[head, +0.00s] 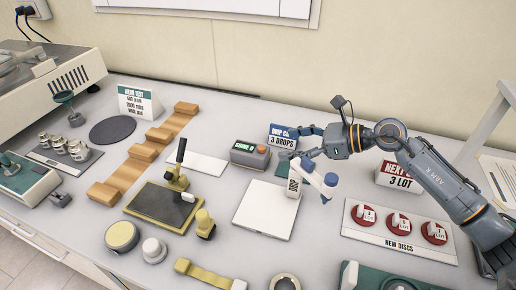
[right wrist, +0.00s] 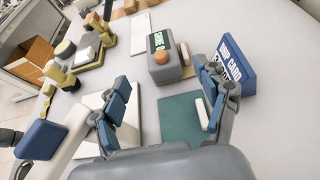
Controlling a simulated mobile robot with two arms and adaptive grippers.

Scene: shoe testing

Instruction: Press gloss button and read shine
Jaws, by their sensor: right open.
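The gloss meter (head: 243,156) is a grey box in the middle of the table. Its small green display (head: 244,147) appears to read "SHINE 0". An orange round button (head: 262,149) sits on its right end, and this button also shows in the right wrist view (right wrist: 164,57). My right gripper (head: 298,143) is open and empty, to the right of the meter and apart from the button. In the right wrist view the button lies beyond and between the two spread fingers. My left gripper is not in view.
A blue drop card (head: 283,135) stands close behind my right gripper. A green pad (right wrist: 182,118) lies below the fingers. Red discs (head: 400,221) are on a tray at right.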

